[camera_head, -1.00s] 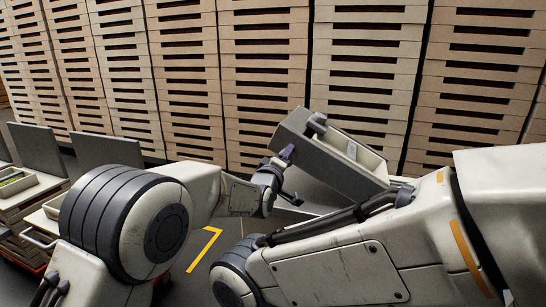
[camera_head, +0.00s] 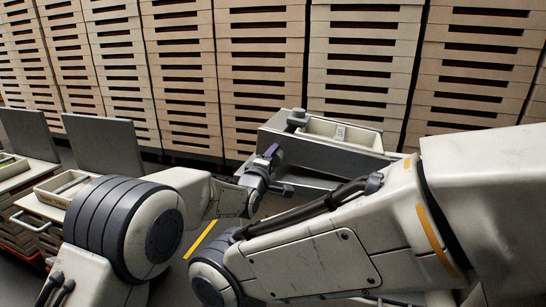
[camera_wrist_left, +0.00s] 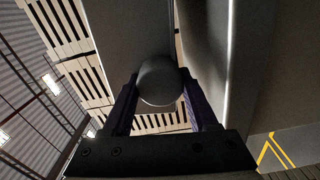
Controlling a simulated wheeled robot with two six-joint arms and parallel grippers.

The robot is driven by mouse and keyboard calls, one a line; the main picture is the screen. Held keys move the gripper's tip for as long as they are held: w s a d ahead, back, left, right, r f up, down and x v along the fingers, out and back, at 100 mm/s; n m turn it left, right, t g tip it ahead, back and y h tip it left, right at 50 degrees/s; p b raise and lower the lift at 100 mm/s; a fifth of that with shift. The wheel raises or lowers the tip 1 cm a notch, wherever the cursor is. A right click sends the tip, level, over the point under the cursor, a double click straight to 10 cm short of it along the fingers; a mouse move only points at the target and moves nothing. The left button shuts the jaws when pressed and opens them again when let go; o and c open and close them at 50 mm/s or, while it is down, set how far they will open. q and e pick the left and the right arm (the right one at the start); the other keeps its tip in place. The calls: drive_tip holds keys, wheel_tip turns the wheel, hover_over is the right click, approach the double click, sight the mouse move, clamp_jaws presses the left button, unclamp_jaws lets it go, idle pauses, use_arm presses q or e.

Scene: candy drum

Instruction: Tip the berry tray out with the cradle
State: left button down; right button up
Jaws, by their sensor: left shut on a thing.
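The grey cradle (camera_head: 330,155) is at the centre right of the head view, near level with a slight slope down to the right. A pale tray (camera_head: 372,138) sits in it, with a small white label on its inner wall. I see no berries in the part of the tray that shows. My left gripper (camera_head: 272,153) is at the cradle's near left end. In the left wrist view its purple fingers (camera_wrist_left: 160,108) are shut around a rounded grey knob (camera_wrist_left: 159,82). My right arm crosses the foreground, and its gripper is not visible.
A tall wall of slatted crates (camera_head: 260,70) stands behind the cradle. At the left are another pale tray (camera_head: 50,192) and upright grey panels (camera_head: 104,146). A yellow floor line (camera_head: 200,240) shows between my arms.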

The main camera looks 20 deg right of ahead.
idle(0.4)
use_arm(q)
drive_tip(key=shift+c, duration=1)
unclamp_jaws()
drive_tip(key=v, duration=1)
drive_tip(key=shift+a+p, duration=0.15)
drive_tip(key=shift+p, duration=0.25)
drive_tip(key=shift+s+f, duration=0.1)
